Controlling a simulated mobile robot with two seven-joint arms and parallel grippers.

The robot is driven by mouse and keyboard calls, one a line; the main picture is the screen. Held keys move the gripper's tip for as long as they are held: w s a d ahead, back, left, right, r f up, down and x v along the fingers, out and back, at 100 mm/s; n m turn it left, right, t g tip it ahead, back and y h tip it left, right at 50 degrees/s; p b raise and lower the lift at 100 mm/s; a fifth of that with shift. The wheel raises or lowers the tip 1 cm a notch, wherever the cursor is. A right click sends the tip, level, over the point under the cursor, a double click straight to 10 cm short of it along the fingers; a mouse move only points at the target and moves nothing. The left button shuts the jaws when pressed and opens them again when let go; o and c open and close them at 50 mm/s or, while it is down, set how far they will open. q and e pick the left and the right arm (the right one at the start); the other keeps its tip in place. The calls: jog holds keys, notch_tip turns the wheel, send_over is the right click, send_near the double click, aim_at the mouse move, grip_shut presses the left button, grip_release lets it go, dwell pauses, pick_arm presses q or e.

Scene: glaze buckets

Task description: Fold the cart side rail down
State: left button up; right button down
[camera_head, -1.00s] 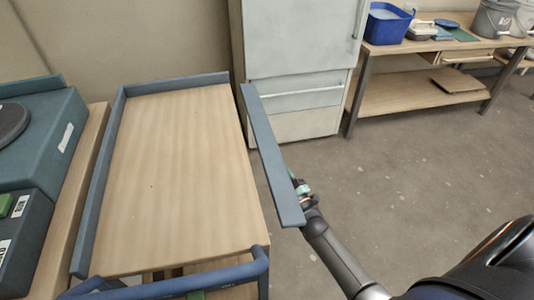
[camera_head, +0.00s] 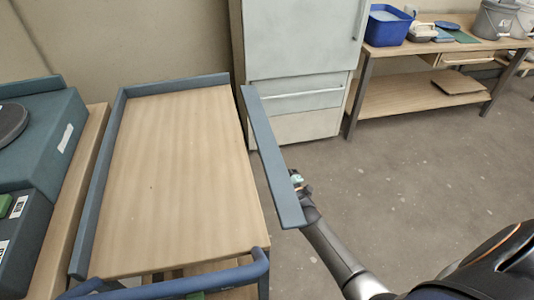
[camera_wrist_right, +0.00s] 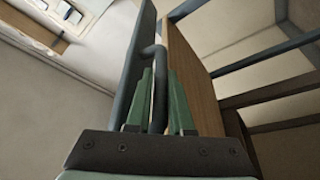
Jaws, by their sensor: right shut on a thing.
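The cart (camera_head: 170,160) has a bare wooden top with blue-grey rims at the left and back. Its side rail (camera_head: 272,160), a long blue-grey strip, runs along the right side, with a gap of floor between it and the top toward the near end. My right gripper (camera_head: 297,181) is on the outer side of the rail, near its near end, partly hidden by it. In the right wrist view its green fingers are shut on a bent grey handle (camera_wrist_right: 159,100) beside the rail panel (camera_wrist_right: 134,60). My left gripper is not in view.
A blue push bar (camera_head: 200,283) crosses the cart's near end. A pale cabinet (camera_head: 300,60) stands behind the cart. A bench (camera_head: 450,46) with a blue tub and buckets is at the back right. Dark teal cases (camera_head: 40,140) are at the left. Floor right of the cart is open.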

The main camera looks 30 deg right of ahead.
jog(key=n+p, duration=0.1)
jog(key=r+n+g+y+p, duration=0.1)
jog(key=n+p, duration=0.1)
jog(key=shift+s+d+r+n, duration=0.1)
jog(key=shift+d+r+n, duration=0.2)
jog(key=shift+d, duration=0.1)
jog(key=shift+n+p, duration=0.4)
jog(key=shift+p, duration=0.05)
jog(key=shift+g, duration=0.3)
jog(key=c, duration=1.1)
grip_release()
jog(key=s, duration=0.4)
jog(key=s+d+f, duration=0.1)
jog(key=s, duration=0.3)
jog(key=s+f+p, duration=0.1)
jog(key=s, duration=0.3)
jog(key=shift+s+d, duration=0.2)
jog(key=shift+d, duration=0.15)
